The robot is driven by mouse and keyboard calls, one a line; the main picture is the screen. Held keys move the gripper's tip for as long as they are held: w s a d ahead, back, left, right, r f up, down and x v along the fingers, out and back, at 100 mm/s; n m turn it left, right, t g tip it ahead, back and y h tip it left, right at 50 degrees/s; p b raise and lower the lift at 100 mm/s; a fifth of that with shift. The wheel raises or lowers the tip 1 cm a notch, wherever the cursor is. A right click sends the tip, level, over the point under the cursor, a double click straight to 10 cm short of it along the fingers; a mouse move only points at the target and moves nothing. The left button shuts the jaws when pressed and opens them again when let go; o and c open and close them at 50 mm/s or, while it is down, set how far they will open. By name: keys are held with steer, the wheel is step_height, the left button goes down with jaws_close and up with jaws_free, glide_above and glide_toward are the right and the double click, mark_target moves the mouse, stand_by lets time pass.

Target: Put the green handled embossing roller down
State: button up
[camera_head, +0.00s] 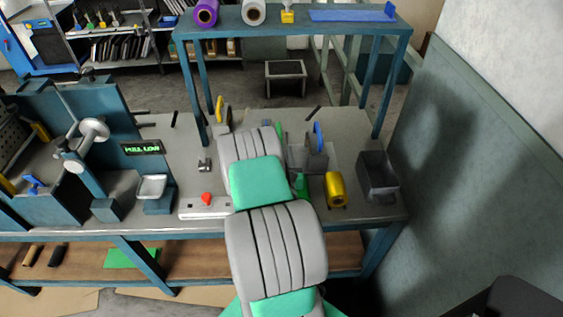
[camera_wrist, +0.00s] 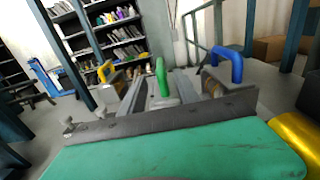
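The green handled embossing roller (camera_wrist: 161,78) shows in the wrist view as an upright green handle ahead of my gripper, above a pale grey body. In the head view only a thin green strip (camera_head: 279,129) shows past my arm. My gripper (camera_wrist: 160,92) points at it, with grey finger-like parts left and right of the handle. Whether they touch the roller or grip it is unclear. The roller's underside and its contact with the bench are hidden. In the head view my arm covers the gripper's fingertips.
A blue-handled tool (camera_head: 318,136) stands close on the right, a yellow-handled one (camera_head: 219,109) on the left. A gold roll (camera_head: 336,190) and dark bin (camera_head: 377,178) stand at the bench's right. A white plate with a red knob (camera_head: 206,199) lies left of my arm.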

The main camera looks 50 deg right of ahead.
step_height(320, 180, up, 7)
steer(key=w+d+m+g+h, duration=0.2)
steer(key=m+g, duration=0.3)
steer(key=m, duration=0.9)
steer(key=w+a+f+m+g+y, duration=0.1)
steer(key=w+a+m+y, duration=0.35)
steer(key=a+m, duration=0.5)
steer(key=a+m+y, duration=0.2)
steer(key=a+y, duration=0.5)
steer(key=a, duration=1.1)
steer(key=s+a+r+g+y, duration=0.2)
steer(key=s+a, duration=0.6)
steer(key=a, duration=0.5)
steer(key=shift+a+r+g+y, duration=0.3)
steer(key=shift+r+y, duration=0.5)
steer(key=shift+y, duration=0.25)
steer(key=shift+m, duration=0.35)
